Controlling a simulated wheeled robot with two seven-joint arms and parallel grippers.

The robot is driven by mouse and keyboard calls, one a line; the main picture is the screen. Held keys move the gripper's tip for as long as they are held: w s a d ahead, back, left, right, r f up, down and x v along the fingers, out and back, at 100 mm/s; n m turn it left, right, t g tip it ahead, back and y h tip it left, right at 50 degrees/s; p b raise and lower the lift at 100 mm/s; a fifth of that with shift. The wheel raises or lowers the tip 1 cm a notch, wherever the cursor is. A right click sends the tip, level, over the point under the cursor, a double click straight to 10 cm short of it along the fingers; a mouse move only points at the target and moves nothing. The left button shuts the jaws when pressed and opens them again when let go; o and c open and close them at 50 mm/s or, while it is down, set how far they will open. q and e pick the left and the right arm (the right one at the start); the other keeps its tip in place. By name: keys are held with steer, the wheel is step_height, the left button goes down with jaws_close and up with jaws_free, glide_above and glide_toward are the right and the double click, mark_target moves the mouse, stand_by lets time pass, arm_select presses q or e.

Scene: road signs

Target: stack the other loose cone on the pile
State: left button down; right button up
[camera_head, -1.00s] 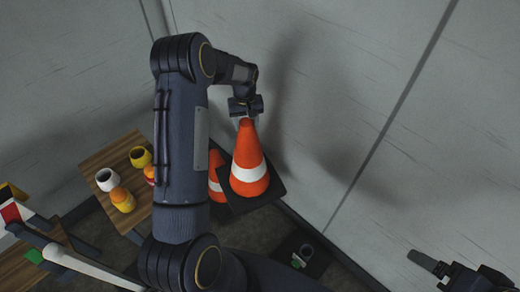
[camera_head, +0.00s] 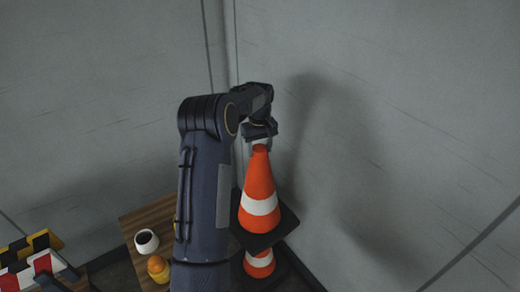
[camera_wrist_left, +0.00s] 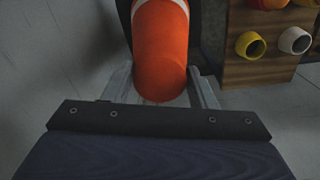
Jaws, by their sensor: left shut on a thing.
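My left gripper (camera_head: 262,143) is shut on the top of an orange cone (camera_head: 259,183) with a white band and a square black base. The cone hangs close to upright. In the left wrist view the cone (camera_wrist_left: 160,50) sits between the two fingers (camera_wrist_left: 162,88). Another orange and white cone (camera_head: 259,264) shows directly below the held cone's base in the head view. Its top is hidden by that base, so I cannot tell whether the two touch or how many cones stand there. My right gripper is not in view.
A wooden table (camera_head: 135,221) at the lower left holds a white cup-like thing (camera_head: 146,241) and a yellow-orange one (camera_head: 158,268). A striped barrier (camera_head: 35,262) is at the far left. Grey walls meet in a corner close behind the cones.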

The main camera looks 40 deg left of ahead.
arm_select(q)
steer(key=shift+w+a+f, duration=0.1)
steer(key=shift+a, duration=0.05)
steer(key=shift+f+b, duration=3.3)
steer(key=shift+f, duration=1.1)
steer(key=shift+f+b, duration=11.65)
steer(key=shift+f, duration=6.1)
steer(key=c, duration=0.5)
jaws_free()
steer(key=shift+f, duration=0.15)
step_height(320, 180, up, 8)
steer(key=shift+p, duration=0.3)
